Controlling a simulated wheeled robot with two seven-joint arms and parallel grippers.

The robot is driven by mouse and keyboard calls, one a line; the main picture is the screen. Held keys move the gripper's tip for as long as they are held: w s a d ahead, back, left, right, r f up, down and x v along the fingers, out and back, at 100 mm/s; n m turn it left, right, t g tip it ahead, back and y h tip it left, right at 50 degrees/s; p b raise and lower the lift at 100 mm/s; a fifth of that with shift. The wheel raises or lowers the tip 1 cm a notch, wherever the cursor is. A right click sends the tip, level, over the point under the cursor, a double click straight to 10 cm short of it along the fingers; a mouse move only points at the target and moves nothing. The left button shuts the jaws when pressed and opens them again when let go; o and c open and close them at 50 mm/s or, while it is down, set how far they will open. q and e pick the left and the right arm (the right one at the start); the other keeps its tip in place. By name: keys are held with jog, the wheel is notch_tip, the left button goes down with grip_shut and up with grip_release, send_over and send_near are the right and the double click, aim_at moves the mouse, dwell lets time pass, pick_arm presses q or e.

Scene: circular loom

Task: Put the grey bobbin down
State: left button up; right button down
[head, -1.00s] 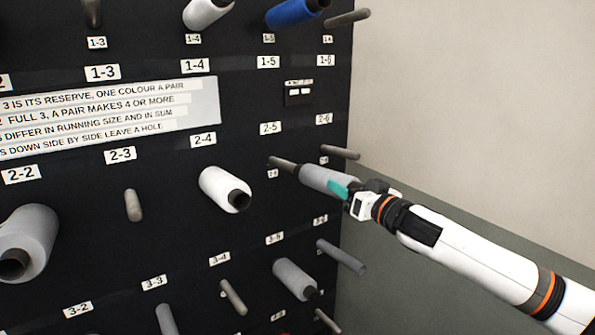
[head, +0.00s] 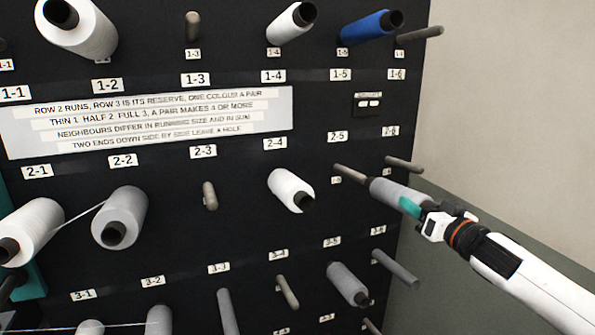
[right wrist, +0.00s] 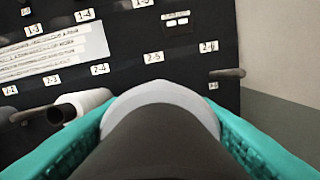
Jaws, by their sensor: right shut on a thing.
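The grey bobbin (head: 396,194) is in my right gripper (head: 425,208), which is shut on it at its near end. The bobbin is in front of the board, in line with the bare peg under label 2-5 (head: 350,173). Its far end appears at the peg's tip; I cannot tell whether the peg enters it. In the right wrist view, the bobbin's dark core and pale rim (right wrist: 162,100) fill the space between the teal fingers and hide the peg.
A white bobbin (head: 291,190) sits left, under 2-4. A bare peg (head: 404,164) is close on the right, under 2-6. Below are another grey bobbin (head: 347,283) and a grey peg (head: 395,268). Free room lies right of the board.

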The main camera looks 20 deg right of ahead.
jog(key=s+a+f+y, duration=0.1)
jog(key=s+a+f, duration=0.1)
jog(key=a+f, duration=0.35)
jog(key=s+a+f+n+y+b, duration=0.1)
jog(key=s+a+f, duration=0.25)
jog(key=f, duration=0.25)
jog(key=s+a+f+y, duration=0.1)
jog(key=s+a+f, duration=0.1)
jog(key=a+f, duration=0.35)
jog(key=s+a+f+m+h+b, duration=0.1)
jog(key=s+a+f+h, duration=0.1)
jog(key=s+a, duration=0.2)
jog(key=s+a+f+h, duration=0.2)
jog(key=s+a+f, duration=0.1)
jog(key=s, duration=0.7)
jog(key=shift+a+m+b, duration=0.35)
jog(key=shift+a+m, duration=0.05)
jog(key=shift+a, duration=0.45)
